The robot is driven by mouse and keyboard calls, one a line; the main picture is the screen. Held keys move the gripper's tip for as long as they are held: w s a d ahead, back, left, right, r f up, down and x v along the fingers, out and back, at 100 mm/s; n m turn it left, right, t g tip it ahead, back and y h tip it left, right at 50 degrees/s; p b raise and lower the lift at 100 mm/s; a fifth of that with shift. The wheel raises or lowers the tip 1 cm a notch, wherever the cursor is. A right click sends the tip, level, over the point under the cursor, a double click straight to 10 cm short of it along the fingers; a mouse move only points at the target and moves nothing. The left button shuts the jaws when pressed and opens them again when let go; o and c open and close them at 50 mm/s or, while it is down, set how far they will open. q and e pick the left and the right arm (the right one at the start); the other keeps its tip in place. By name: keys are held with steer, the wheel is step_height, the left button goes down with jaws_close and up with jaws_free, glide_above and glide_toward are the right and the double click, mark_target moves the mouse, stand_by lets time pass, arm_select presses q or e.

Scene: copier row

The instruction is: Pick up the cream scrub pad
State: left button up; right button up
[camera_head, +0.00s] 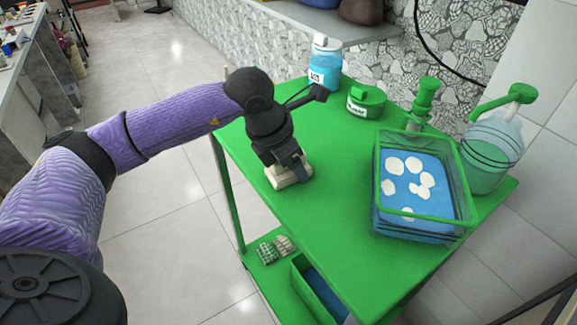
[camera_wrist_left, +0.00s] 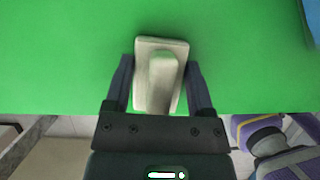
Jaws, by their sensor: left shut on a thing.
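The cream scrub pad (camera_head: 288,172) is at the left edge area of the green table top (camera_head: 330,205) in the head view. It is a pale block with a raised handle, and it also shows in the left wrist view (camera_wrist_left: 161,78). My left gripper (camera_head: 290,165) points down at it, with one finger on each side of the pad (camera_wrist_left: 158,85). The gripper is shut on the pad. Whether the pad touches the table or is just above it, I cannot tell. My right gripper is not in view.
A clear bin with blue contents and white pieces (camera_head: 452,200) stands at the right. A blue bottle (camera_head: 325,65), a green lidded tub (camera_head: 366,100), a green pump (camera_head: 424,100) and a large jug (camera_head: 490,150) stand behind. The table middle is clear.

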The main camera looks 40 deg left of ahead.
arm_select(q)
steer(key=c, duration=0.3)
step_height(320, 180, up, 10)
steer(key=p, duration=0.4)
